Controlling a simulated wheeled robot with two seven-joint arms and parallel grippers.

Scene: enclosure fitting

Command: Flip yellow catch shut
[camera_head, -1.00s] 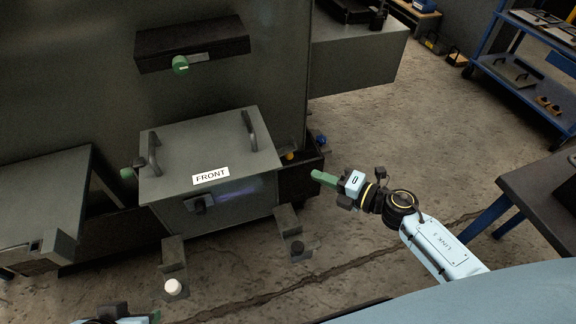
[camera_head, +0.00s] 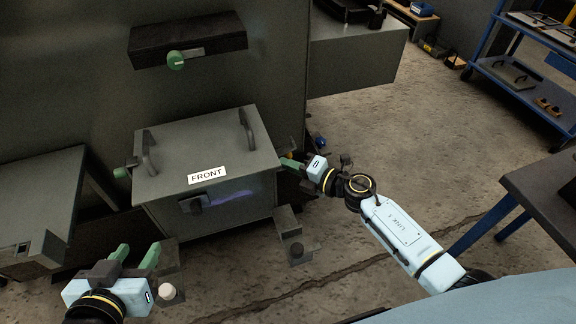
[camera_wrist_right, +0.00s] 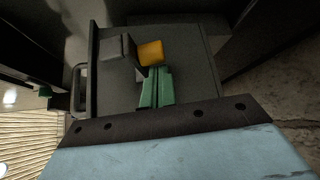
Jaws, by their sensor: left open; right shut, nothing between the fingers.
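The yellow catch (camera_wrist_right: 151,52) shows in the right wrist view, beside a dark grey block on the side of the grey box. My right gripper (camera_wrist_right: 158,72) is shut and empty, its green fingertips just below the catch and very close to it; I cannot tell whether they touch. In the head view the right gripper (camera_head: 291,163) is at the right side of the grey box marked FRONT (camera_head: 222,133), and the catch is mostly hidden there. My left gripper (camera_head: 138,252) is open and empty at the lower left, in front of the box.
The box lid has two dark handles (camera_head: 247,130). A green knob (camera_head: 121,172) is at the box's left side, another (camera_head: 175,60) on the dark bar above. Brackets with a white knob (camera_head: 167,292) and a black knob (camera_head: 297,250) stand in front. Floor to the right is open.

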